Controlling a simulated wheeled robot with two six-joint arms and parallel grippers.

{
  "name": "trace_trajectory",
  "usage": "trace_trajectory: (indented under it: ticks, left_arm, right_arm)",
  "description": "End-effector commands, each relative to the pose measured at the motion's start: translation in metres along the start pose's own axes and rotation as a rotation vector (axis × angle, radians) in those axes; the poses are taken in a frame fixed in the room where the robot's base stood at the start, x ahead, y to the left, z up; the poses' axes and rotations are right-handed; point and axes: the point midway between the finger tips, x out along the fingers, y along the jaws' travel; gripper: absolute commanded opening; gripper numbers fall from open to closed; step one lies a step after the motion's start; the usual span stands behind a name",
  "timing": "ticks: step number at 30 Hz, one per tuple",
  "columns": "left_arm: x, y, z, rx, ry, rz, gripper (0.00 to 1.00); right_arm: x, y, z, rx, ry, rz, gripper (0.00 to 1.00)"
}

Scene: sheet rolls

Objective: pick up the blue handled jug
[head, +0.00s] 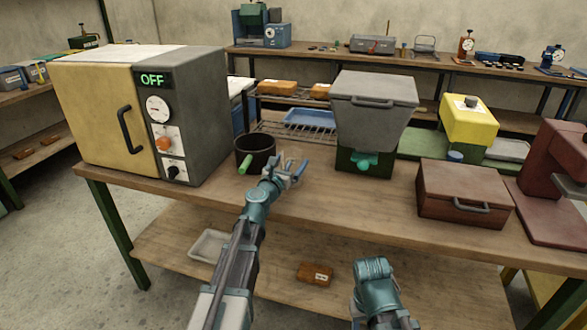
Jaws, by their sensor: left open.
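I cannot make out a jug with a blue handle in the head view. A dark round pot (262,146) with a green handle (245,164) stands upright on the workbench, right of the oven. My left gripper (291,169) is open and empty, just right of and in front of this pot. A small blue part shows at its fingers; I cannot tell whether it belongs to the gripper. Part of my right arm shows at the bottom; its gripper is not in view.
A yellow-doored oven (105,110) reading OFF fills the bench's left. A grey-lidded hopper (372,105), a dark red box (465,192) and a yellow-topped device (469,122) stand to the right. A wire rack (296,128) is behind. The bench's front middle (340,210) is clear.

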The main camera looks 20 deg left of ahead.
Motion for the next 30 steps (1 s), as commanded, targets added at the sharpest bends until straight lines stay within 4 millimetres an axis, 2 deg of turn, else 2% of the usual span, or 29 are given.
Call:
trace_trajectory:
  ticks: [3, 12, 15, 23, 30]
  left_arm:
    - [-0.001, 0.0, 0.0, 0.0, 0.0, 0.0, 0.98]
    - [-0.001, 0.0, 0.0, 0.0, 0.0, 0.0, 0.44]
    - [-0.001, 0.0, 0.0, 0.0, 0.0, 0.0, 0.29]
    - [-0.001, 0.0, 0.001, 0.0, 0.0, 0.0, 0.29]
    - [-0.001, 0.0, 0.013, 0.0, 0.0, -0.001, 0.29]
  right_arm:
    - [0.0, 0.0, 0.0, 0.0, 0.0, 0.0, 0.5]
    - [0.0, 0.0, 0.0, 0.0, 0.0, 0.0, 0.5]
    - [0.0, 0.0, 0.0, 0.0, 0.0, 0.0, 0.5]
    - [-0.001, 0.0, 0.0, 0.0, 0.0, 0.0, 0.5]
    - [-0.013, 0.001, 0.001, 0.0, 0.0, 0.0, 0.5]
